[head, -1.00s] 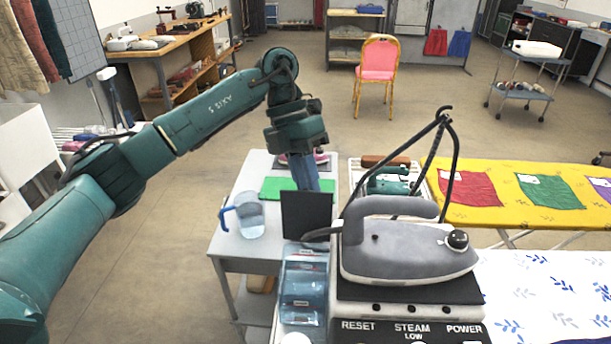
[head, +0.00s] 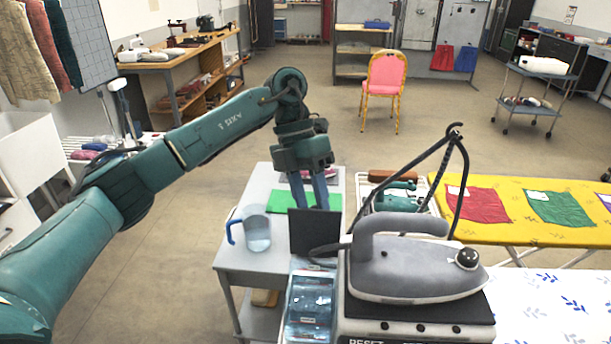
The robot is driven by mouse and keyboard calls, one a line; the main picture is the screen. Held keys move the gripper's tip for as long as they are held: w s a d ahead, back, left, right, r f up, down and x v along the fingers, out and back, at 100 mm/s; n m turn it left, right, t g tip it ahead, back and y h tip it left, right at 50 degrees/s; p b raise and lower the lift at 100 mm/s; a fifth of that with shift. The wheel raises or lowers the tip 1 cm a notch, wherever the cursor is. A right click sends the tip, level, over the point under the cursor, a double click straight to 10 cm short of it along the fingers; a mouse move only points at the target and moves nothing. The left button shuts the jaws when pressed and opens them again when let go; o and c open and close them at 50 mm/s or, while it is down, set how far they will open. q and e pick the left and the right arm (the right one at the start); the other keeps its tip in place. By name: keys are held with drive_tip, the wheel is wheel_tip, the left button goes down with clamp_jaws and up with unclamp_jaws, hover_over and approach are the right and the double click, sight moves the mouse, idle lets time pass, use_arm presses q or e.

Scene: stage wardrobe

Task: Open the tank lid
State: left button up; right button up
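The steam station's water tank (head: 309,304) is a clear bluish box at the bottom centre, beside the grey iron (head: 415,268). Its dark lid (head: 314,231) stands upright at the tank's far end, so the tank is open on top. My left gripper (head: 313,206) points down just beyond the lid, over the small grey table. Its two blue-grey fingers show a gap between them, and I see nothing held. The lid's top edge lies close below the fingertips in the picture; I cannot tell whether they touch. My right gripper is out of view.
The iron rests on the station with its hose looping up on the right. A jug (head: 256,230) with a blue handle and a green mat (head: 275,208) are on the small table (head: 233,262). A yellow ironing board (head: 520,236) stands to the right. Floor at left is clear.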

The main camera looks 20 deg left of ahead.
use_arm(q)
drive_tip(key=v, duration=1.3)
drive_tip(key=shift+a, duration=0.1)
